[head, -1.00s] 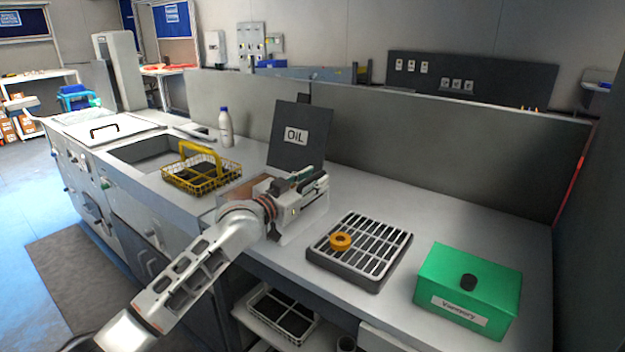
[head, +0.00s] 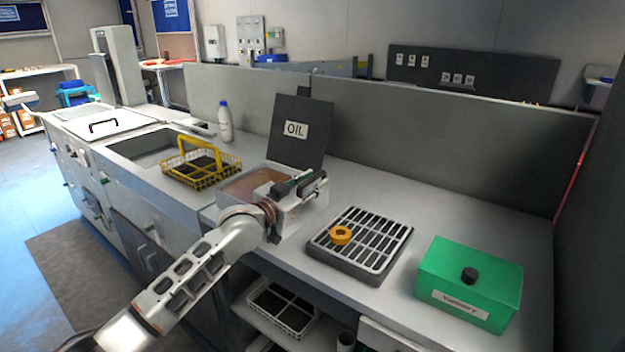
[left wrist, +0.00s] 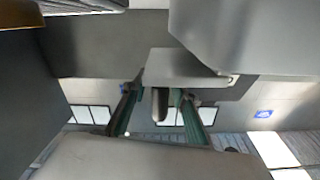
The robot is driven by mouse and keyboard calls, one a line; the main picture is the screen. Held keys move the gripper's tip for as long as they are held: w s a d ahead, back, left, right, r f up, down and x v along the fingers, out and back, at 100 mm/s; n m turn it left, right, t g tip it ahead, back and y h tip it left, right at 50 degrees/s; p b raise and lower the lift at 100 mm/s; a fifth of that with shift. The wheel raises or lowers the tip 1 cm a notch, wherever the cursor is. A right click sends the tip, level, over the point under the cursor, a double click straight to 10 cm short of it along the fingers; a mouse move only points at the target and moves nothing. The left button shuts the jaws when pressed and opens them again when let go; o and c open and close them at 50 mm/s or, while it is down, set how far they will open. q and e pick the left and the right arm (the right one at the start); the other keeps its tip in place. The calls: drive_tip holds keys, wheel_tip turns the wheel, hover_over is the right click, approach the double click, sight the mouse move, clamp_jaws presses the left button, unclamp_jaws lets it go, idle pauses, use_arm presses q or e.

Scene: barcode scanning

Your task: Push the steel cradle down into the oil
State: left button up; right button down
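My left gripper (head: 312,182) is over the right part of the oil tank (head: 240,188), in front of its raised dark lid (head: 298,130) marked OIL. In the left wrist view its two green-padded fingers (left wrist: 160,115) stand apart. A small grey upright piece shows between them, with gaps on both sides; I cannot tell what it is. Brownish oil (head: 252,182) shows in the tank left of the gripper. I cannot make out the steel cradle; the gripper and wrist hide part of the tank. My right gripper is not in view.
A yellow wire basket (head: 202,172) stands left of the tank, by a sink (head: 150,148). A white bottle (head: 225,122) is behind. To the right are a slatted rack (head: 375,245) with an orange ring (head: 341,235) and a green box (head: 480,262).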

use_arm(q)
drive_tip(key=shift+s+r, duration=0.1)
drive_tip(key=shift+r, duration=0.1)
drive_tip(key=v, duration=1.2)
